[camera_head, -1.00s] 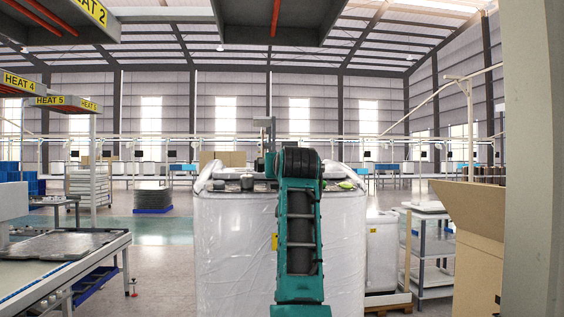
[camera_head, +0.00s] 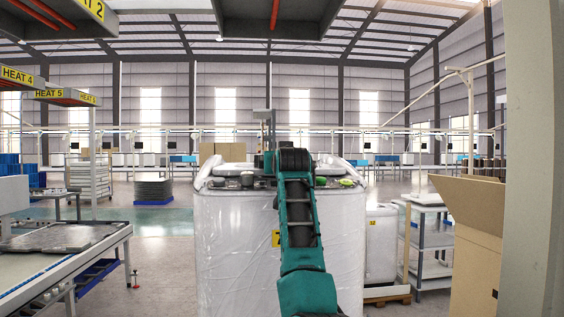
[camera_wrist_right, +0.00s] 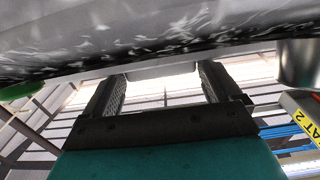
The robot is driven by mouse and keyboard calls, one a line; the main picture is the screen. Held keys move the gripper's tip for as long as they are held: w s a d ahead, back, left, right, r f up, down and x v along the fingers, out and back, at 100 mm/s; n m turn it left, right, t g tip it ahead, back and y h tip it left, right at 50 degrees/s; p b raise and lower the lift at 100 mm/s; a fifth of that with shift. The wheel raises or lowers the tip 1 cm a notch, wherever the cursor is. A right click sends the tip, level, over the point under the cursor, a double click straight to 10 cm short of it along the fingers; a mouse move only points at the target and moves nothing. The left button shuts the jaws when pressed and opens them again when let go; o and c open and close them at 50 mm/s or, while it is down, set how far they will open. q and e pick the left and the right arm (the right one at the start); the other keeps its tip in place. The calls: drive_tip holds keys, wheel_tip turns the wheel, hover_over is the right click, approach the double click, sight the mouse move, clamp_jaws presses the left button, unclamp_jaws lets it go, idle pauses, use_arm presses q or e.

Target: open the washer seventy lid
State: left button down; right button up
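The washer (camera_head: 235,240) is a big white machine wrapped in clear plastic, at the middle of the head view. Its top carries dark knobs (camera_head: 247,179) and a green one (camera_head: 347,183). A pale panel (camera_head: 232,168), likely the lid, shows behind the knobs, partly hidden by my teal right arm. My right gripper (camera_head: 265,130) is above the washer top, its fingers unclear in this view. In the right wrist view the gripper (camera_wrist_right: 160,80) is open and empty, beside a grey glossy surface (camera_wrist_right: 150,35). Contact cannot be told. My left gripper is out of view.
An open cardboard box (camera_head: 475,240) and a grey pillar (camera_head: 530,150) stand at the right. A grey shelf cart (camera_head: 430,240) is behind the box. A work table (camera_head: 60,240) is at the left. Dark hoods hang overhead.

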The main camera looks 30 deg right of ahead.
drive_tip(key=c, duration=1.1)
drive_tip(key=r, duration=0.3)
drive_tip(key=w+r, duration=0.1)
drive_tip(key=r, duration=0.5)
drive_tip(key=shift+w+d+r, duration=0.35)
drive_tip(key=shift+w+d, duration=0.05)
drive_tip(key=shift+w+d+r, duration=0.1)
drive_tip(key=shift+w+r, duration=0.05)
drive_tip(key=shift+r, duration=0.25)
drive_tip(key=shift+w+d+r, duration=0.1)
drive_tip(key=shift+w+r, duration=0.05)
drive_tip(key=shift+r, duration=0.25)
